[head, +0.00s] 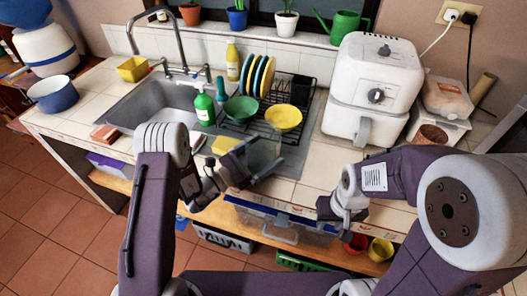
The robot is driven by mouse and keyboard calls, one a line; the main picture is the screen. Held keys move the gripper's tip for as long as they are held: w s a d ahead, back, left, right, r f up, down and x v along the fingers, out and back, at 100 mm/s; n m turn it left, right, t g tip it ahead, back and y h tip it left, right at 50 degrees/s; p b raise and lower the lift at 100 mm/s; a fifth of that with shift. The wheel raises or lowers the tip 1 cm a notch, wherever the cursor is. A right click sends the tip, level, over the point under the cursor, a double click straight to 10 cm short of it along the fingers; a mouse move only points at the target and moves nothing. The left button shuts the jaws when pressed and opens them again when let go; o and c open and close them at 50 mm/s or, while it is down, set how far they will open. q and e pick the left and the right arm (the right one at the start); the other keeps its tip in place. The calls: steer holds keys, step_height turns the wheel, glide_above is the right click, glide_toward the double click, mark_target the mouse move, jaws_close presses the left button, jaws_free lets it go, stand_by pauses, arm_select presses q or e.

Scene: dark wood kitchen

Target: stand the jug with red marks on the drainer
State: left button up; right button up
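A clear, greyish jug (264,151) shows in the head view at the front edge of the drainer, just right of the sink. Red marks on it are too small to make out. My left gripper (250,174) is at the jug, its dark fingers overlapping the lower part; I cannot tell whether they grip it. The drainer (237,128) is a dark wire rack behind the jug, holding several upright plates (258,75), a green bowl (241,108) and a yellow bowl (283,117). My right gripper (328,209) is low at the counter's front edge, away from the jug; its fingers are unclear.
A white air fryer (375,83) stands right of the drainer. The sink (155,105) lies left, with a green soap bottle (204,108) and a yellow sponge (226,145) near its right side. Clear counter (322,165) shows between drainer and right gripper. Bins stand on the shelf below.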

arm_select(q)
steer(key=shift+r, duration=0.3)
steer(key=b+v, duration=0.1)
steer(key=v, duration=1.1)
steer(key=shift+a+f, duration=0.1)
